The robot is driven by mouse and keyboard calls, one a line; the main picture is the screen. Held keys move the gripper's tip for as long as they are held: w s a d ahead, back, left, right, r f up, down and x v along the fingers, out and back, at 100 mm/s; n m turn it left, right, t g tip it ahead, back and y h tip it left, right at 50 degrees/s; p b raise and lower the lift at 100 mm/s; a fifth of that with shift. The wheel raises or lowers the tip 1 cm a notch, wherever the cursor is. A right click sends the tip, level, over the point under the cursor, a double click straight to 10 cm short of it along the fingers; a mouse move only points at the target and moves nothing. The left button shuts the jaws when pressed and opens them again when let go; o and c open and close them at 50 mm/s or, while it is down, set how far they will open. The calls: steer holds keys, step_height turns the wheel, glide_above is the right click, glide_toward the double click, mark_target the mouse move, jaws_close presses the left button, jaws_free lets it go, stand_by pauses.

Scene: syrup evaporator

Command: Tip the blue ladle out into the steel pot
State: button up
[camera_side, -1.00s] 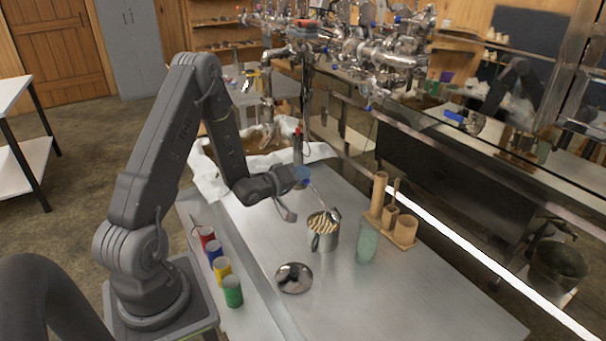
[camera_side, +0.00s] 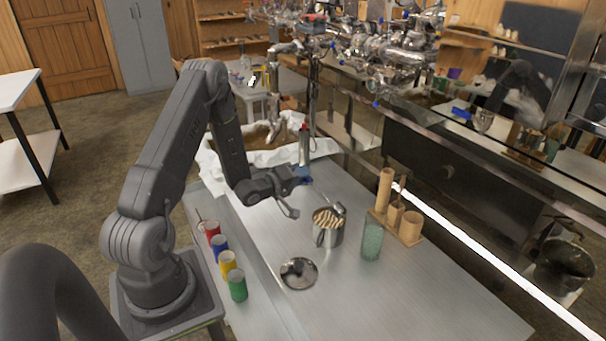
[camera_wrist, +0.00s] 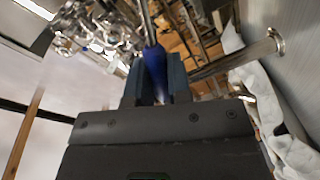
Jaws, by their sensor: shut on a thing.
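The ladle has a blue handle (camera_side: 302,172) and a thin metal shaft. My gripper (camera_side: 296,188) is shut on the handle, which also shows between the two fingers (camera_wrist: 157,82) in the wrist view. The shaft slopes down and right to the small metal bowl (camera_side: 340,208), at the far right rim of the steel pot. I cannot tell whether the bowl touches the rim or what it holds. The steel pot (camera_side: 327,238) stands upright on the metal table, its opening showing a tan and dark striped surface.
A round steel lid (camera_side: 298,273) lies in front of the pot. A green glass (camera_side: 371,241) and a wooden rack (camera_side: 412,236) with cylinders stand to its right. Red, blue, yellow and green cups (camera_side: 228,263) line the left. White cloth (camera_side: 212,172) lies behind. The front right tabletop is clear.

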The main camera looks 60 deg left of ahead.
steer(key=shift+s+a+f+n+t, duration=0.15)
steer(key=shift+a+f+n, duration=0.3)
steer(key=shift+f+n, duration=0.35)
steer(key=shift+s+a+f+n+t, duration=0.15)
steer(key=shift+a+f+n, duration=0.25)
steer(key=shift+f+n, duration=0.4)
steer(key=shift+w, duration=0.1)
stand_by(2.5)
steer(key=shift+w+d+r+m, duration=0.1)
steer(key=shift+d+r+m, duration=0.3)
steer(key=shift+r+m, duration=0.35)
steer(key=shift+w+d+r+m, duration=0.1)
steer(key=shift+d+r+m, duration=0.25)
steer(key=shift+r+m, duration=0.35)
steer(key=shift+w+d+r+m+g, duration=0.25)
steer(key=shift+d+r+m, duration=0.55)
steer(key=shift+r+m, duration=0.15)
steer(key=shift+w+d+r+m+g, duration=0.25)
steer(key=shift+d+r+m, duration=0.55)
steer(key=shift+r, duration=0.2)
steer(key=w+d+r+m+g+y, duration=0.1)
steer(key=w+d+r+m+y, duration=0.1)
steer(key=d+r+m, duration=0.4)
steer(key=shift+w+d+r+m, duration=0.2)
steer(key=shift+w+d+m, duration=0.25)
steer(key=shift+d+m, duration=1.3)
steer(key=shift+d+n, duration=0.45)
